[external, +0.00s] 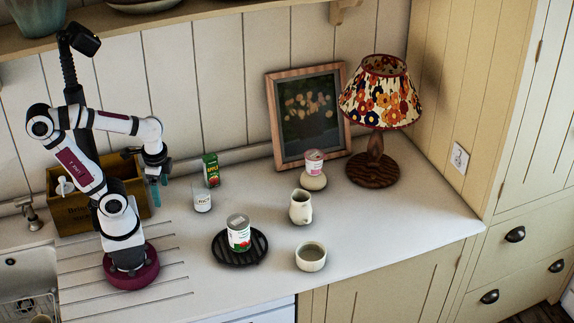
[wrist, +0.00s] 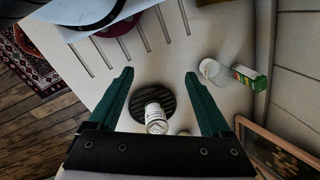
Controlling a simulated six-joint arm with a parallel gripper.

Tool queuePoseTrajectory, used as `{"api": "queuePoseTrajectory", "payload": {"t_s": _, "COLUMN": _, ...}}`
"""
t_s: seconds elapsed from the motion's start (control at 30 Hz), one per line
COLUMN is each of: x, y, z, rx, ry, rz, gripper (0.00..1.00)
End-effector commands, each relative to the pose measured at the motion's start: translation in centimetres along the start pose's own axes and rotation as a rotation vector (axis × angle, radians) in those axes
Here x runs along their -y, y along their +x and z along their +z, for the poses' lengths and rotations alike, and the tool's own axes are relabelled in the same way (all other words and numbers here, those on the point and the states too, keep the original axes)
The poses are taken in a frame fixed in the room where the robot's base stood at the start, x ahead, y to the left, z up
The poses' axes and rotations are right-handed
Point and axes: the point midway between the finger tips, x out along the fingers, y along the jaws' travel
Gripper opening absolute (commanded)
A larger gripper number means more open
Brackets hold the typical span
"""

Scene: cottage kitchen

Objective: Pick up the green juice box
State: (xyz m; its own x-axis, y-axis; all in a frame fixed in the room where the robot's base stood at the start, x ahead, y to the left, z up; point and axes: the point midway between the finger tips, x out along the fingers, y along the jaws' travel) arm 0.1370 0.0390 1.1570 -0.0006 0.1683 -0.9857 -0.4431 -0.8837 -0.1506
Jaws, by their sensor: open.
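The green juice box (external: 211,169) stands upright on the counter near the back wall, just behind a white jar (external: 202,199). In the wrist view the green juice box (wrist: 247,77) is at the right, outside the space between my fingers, with the white jar (wrist: 209,69) beside it.
A can (external: 239,233) stands on a dark round trivet (external: 222,249). A cream pitcher (external: 301,207), a cup (external: 310,257), a can on a small rounded stand (external: 313,182), a lamp (external: 376,166) and a framed picture (external: 307,113) are to the right. A wooden crate (external: 72,213) is at the left.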

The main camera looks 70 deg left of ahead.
Motion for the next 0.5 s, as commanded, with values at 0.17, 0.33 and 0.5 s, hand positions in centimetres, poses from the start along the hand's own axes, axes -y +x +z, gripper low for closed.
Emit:
{"api": "queuePoseTrajectory", "payload": {"t_s": 0.17, "x": 11.3, "y": 3.3, "z": -5.3, "rx": -0.166, "ry": -0.263, "rz": -0.196, "gripper": 0.82}}
{"api": "queuePoseTrajectory", "payload": {"t_s": 0.33, "x": 24.6, "y": 8.4, "z": -8.7, "rx": -0.512, "ry": -0.406, "rz": -0.352, "gripper": 0.82}}
{"api": "queuePoseTrajectory", "payload": {"t_s": 0.5, "x": 29.5, "y": 12.0, "z": -8.4, "rx": -0.906, "ry": -0.525, "rz": -0.295, "gripper": 0.82}}
